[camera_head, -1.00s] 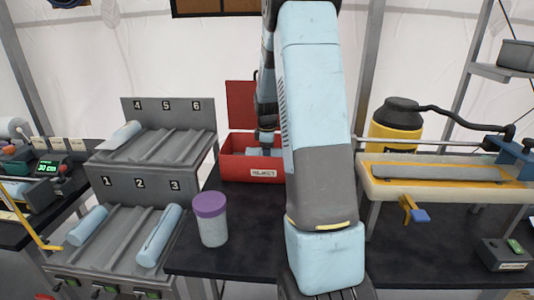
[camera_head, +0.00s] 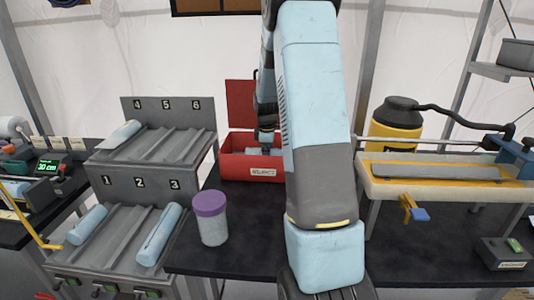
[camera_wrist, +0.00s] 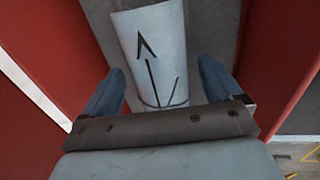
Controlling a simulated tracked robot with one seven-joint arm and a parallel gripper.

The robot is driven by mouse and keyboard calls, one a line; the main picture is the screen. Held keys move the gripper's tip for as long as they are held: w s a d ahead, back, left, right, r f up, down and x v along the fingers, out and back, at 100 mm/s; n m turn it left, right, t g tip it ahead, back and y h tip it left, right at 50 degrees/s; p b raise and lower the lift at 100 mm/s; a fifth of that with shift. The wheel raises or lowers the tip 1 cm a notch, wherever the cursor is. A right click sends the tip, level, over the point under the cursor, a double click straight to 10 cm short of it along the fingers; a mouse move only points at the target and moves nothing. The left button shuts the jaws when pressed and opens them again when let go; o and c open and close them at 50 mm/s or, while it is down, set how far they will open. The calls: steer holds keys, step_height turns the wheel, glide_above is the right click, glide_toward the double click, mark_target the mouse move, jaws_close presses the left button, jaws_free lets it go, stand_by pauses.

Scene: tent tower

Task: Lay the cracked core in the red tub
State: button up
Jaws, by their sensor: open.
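The red tub (camera_head: 238,170) stands on the black table behind my arm, with its red lid up at the back and a white label on its front. My gripper (camera_head: 266,146) reaches down into it. In the wrist view my gripper (camera_wrist: 162,68) is open, one blue finger on each side of a pale core (camera_wrist: 152,38) with black lines on it. The core lies on the grey floor between the tub's red walls (camera_wrist: 48,50). Its near end is hidden by my gripper. I cannot tell whether a finger touches it.
A grey numbered rack (camera_head: 120,178) at the left holds several pale blue cores. A purple-lidded jar (camera_head: 211,222) stands on the table in front of the tub. A yellow-edged tray (camera_head: 440,185) and a yellow canister (camera_head: 395,135) are at the right.

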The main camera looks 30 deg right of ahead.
step_height(320, 180, up, 14)
steer(key=s+a, duration=0.1)
steer(key=shift+s+a+f, duration=0.15)
steer(key=shift+s+f, duration=0.1)
steer(key=shift+s, duration=0.15)
stand_by(0.3)
stand_by(0.5)
steer(key=s+a+r+m+t, duration=0.1)
steer(key=s+a+r+m, duration=0.2)
steer(key=s+a+r, duration=0.3)
steer(key=s+a+r+m+t, duration=0.1)
steer(key=s+a+r+m, duration=0.15)
steer(key=s+a, duration=0.5)
steer(key=s+a+m+t, duration=0.1)
steer(key=s+a+m, duration=0.1)
steer(key=s, duration=0.7)
steer(key=s+a+m+t+y, duration=0.1)
steer(key=s+a+m, duration=0.2)
steer(key=s, duration=0.6)
steer(key=shift+a, duration=1.15)
steer(key=shift+m, duration=0.25)
